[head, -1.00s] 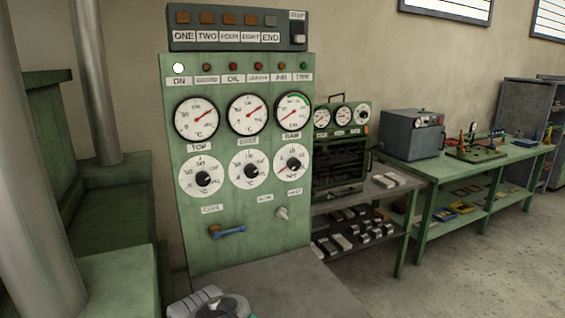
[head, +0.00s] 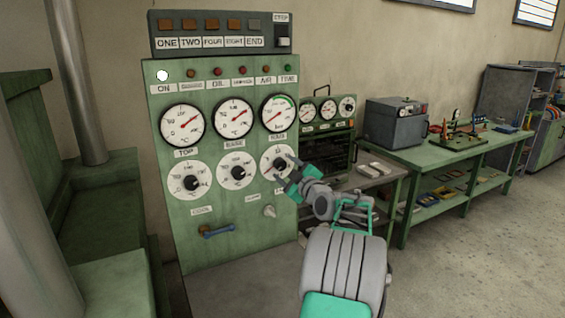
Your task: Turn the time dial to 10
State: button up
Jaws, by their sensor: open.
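The green control panel (head: 244,245) carries a row of three white knob dials with black knobs below three gauges. The right knob dial (head: 276,156) is partly covered by my gripper. The middle knob dial (head: 237,172) and left knob dial (head: 191,183) are in full view. The small labels are too blurred to tell surely which dial is the time dial, and the numbers cannot be read. My gripper (head: 286,171) is open, with its fingers at the lower right of the right dial. I cannot tell whether they touch its knob.
A blue handle (head: 219,231) and a small pale knob (head: 269,211) stick out from the lower panel. Right of the panel are a small gauged oven (head: 331,152) and a green bench (head: 448,157) with a grey box (head: 396,126). Open floor lies at the right front.

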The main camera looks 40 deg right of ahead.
aim_at(280, 164)
jog(key=x, duration=0.2)
jog(key=shift+w+d, duration=0.1)
jog(key=shift+w, duration=0.2)
grip_shut()
dwell(0.4)
